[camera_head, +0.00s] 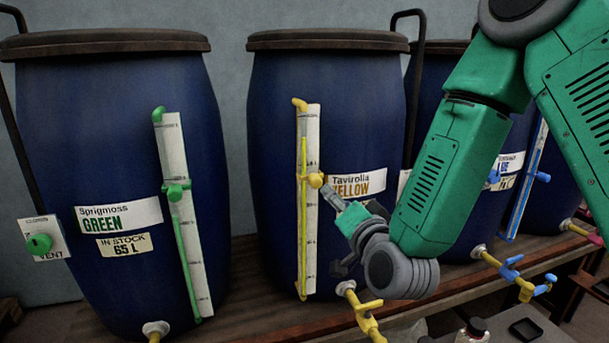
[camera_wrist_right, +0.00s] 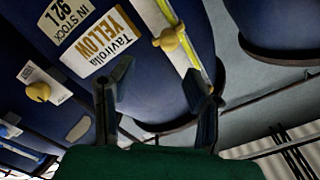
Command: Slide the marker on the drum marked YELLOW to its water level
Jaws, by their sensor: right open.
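The YELLOW drum (camera_head: 275,150) is blue with a dark lid and stands in the middle of the head view. Its white gauge strip (camera_head: 312,240) carries a yellow tube, whose yellow seems to reach well above the marker. The yellow marker (camera_head: 315,180) sits partway up the strip. My right gripper (camera_head: 340,200) is just right of and slightly below the marker, apart from it. In the right wrist view the marker (camera_wrist_right: 168,40) lies beyond the open, empty fingers (camera_wrist_right: 158,72). The drum's label (camera_wrist_right: 105,42) there reads 92 L in stock. My left gripper is out of view.
The GREEN drum (camera_head: 105,90) with its green marker (camera_head: 176,192) stands left. Another drum with a blue gauge (camera_head: 525,185) is partly behind my right arm. A yellow-handled tap (camera_head: 365,310) juts out below the gripper. The wooden shelf (camera_head: 240,310) runs under the drums.

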